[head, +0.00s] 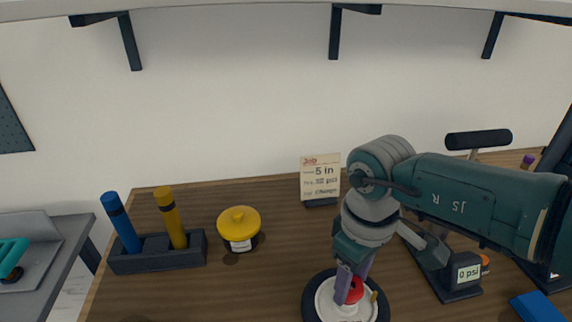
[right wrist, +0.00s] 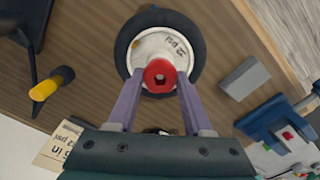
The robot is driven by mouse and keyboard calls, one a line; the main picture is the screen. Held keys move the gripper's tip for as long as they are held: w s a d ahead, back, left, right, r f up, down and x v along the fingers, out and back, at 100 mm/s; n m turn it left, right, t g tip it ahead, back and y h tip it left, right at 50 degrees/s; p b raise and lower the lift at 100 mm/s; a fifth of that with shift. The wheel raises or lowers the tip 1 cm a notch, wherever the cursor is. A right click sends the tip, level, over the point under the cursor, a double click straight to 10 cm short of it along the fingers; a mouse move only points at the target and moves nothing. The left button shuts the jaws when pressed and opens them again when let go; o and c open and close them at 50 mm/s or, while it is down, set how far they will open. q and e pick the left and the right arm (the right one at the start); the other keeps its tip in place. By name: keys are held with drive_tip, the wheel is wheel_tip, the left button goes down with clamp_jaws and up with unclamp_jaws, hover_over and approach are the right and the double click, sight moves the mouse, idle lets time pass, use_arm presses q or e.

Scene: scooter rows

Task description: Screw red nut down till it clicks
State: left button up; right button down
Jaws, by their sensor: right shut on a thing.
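A red nut (head: 354,291) sits at the middle of a wheel with a black tyre (head: 312,301) and a pale hub, lying flat on the wooden bench. In the right wrist view the nut (right wrist: 160,75) shows a dark hole and stands on the pale hub (right wrist: 150,45), which bears a "psi" label. My right gripper (head: 349,291) points down over the hub, its two purple fingers on either side of the nut and shut on it. In the head view the fingers partly hide the nut. How far down the nut sits cannot be told. My left gripper is not in view.
A job card (head: 320,178) stands behind the wheel. A pump with a "0 psi" display (head: 468,272) stands to the right, near a blue object (head: 538,307). A yellow-lidded pot (head: 239,224) and a dark holder (head: 150,260) with blue and yellow handles stand left. Bench between pot and wheel is clear.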

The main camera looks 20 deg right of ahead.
drive_tip(key=shift+c, duration=1.2)
unclamp_jaws()
wheel_tip(320, 180, up, 10)
drive_tip(key=p, duration=0.3)
